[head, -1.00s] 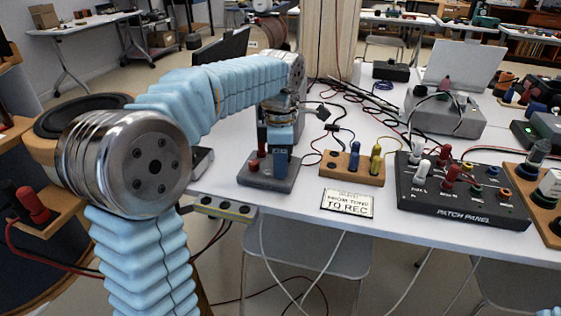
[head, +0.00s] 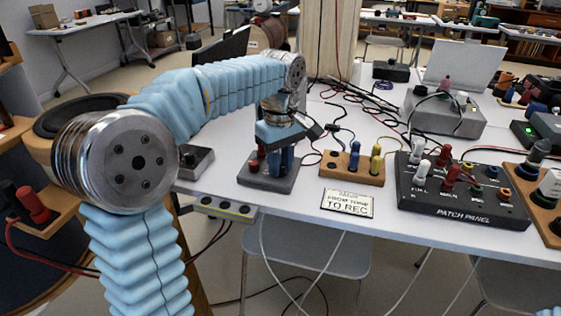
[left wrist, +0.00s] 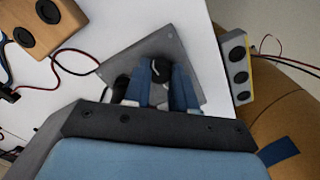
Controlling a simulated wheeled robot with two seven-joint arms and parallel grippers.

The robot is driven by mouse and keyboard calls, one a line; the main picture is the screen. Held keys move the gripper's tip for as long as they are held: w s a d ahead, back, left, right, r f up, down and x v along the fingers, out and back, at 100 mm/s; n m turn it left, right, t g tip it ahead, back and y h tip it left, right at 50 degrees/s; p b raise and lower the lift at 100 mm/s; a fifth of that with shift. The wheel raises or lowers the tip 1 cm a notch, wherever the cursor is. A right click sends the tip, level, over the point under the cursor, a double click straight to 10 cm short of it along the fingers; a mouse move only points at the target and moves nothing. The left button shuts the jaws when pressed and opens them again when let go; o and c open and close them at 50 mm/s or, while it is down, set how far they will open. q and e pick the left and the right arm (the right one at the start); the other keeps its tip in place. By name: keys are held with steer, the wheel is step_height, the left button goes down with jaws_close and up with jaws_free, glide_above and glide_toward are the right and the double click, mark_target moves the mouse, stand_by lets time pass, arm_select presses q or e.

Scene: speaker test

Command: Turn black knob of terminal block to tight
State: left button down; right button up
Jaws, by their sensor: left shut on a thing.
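The terminal block is a grey plate (head: 262,184) near the table's front edge, with a red knob (head: 254,166) on its left side. My left gripper (head: 281,172) points down over the block, beside the red knob. In the left wrist view, the black knob (left wrist: 160,70) shows between the two blue fingers of my left gripper (left wrist: 160,86), which is shut on it. The grey plate (left wrist: 196,62) lies beneath them. In the head view the fingers hide the black knob. How tight the knob is cannot be seen. My right gripper is not in view.
A wooden block (head: 340,179) with blue and yellow plugs stands just right of the terminal block. A label card (head: 347,203) and the black patch panel (head: 480,215) lie further right. A grey strip with round sockets (head: 224,208) sits at the table's front edge.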

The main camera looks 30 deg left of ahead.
arm_select(q)
steer(key=m, duration=0.5)
steer(key=shift+m, duration=0.3)
steer(key=m, duration=1.3)
steer(key=shift+m, duration=0.3)
steer(key=m, duration=1.3)
steer(key=shift+m, duration=2.4)
